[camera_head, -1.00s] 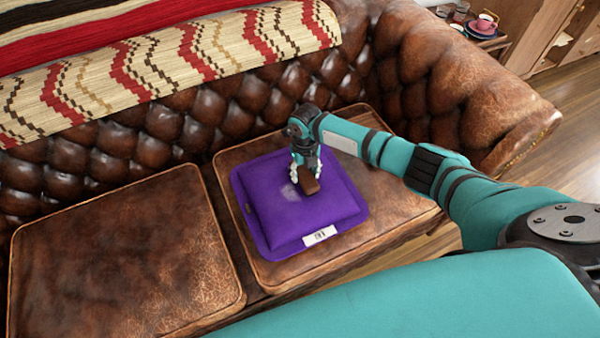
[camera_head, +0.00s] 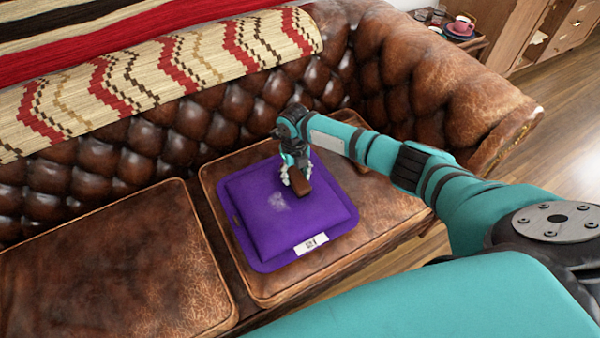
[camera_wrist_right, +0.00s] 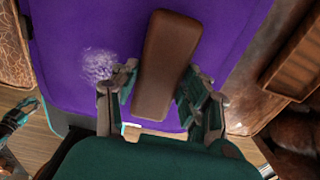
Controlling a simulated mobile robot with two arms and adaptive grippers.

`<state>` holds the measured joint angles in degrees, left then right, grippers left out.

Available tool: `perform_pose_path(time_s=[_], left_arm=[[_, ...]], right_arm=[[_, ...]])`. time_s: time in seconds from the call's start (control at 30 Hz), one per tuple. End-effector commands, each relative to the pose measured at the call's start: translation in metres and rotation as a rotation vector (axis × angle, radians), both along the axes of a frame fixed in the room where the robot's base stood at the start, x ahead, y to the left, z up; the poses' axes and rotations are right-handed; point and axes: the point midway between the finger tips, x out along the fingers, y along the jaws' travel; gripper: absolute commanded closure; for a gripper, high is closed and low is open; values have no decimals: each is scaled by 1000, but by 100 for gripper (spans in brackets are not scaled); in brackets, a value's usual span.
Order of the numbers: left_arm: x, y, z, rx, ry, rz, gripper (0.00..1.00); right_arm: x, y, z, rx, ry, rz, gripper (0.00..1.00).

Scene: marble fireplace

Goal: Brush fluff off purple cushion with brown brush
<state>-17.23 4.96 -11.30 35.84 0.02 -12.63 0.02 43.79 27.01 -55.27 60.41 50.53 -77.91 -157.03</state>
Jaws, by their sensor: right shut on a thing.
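The purple cushion (camera_head: 262,228) lies on the right seat of the brown leather sofa, with a white label on its front edge. A pale patch of fluff (camera_head: 278,202) is on its upper face. My right gripper (camera_head: 296,181) is shut on the brown brush (camera_head: 302,180), which is over the back right part of the cushion. In the right wrist view the brush (camera_wrist_right: 165,65) sits between the fingers, with the fluff (camera_wrist_right: 98,65) just left of it. I cannot tell whether the brush touches the cushion.
The tufted sofa back (camera_head: 160,140) rises close behind the cushion, and the armrest (camera_head: 450,85) curves round at the right. A patterned throw (camera_head: 150,80) drapes over the back. The left seat (camera_head: 110,265) is bare. A pink cup (camera_head: 461,25) stands at the upper right.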

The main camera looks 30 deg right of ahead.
Motion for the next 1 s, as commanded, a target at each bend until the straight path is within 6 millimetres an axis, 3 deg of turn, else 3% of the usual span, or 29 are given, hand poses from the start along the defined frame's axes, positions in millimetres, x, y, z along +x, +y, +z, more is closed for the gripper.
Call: perform_pose_path(time_s=[0.2,1.0], left_arm=[[0,-2,0,-2,1,-1,100],[-1,-4,3,-4,3,-3,100]], right_arm=[[-1,21,-3,3,1,2,81],[-4,66,-2,3,4,1,81]])
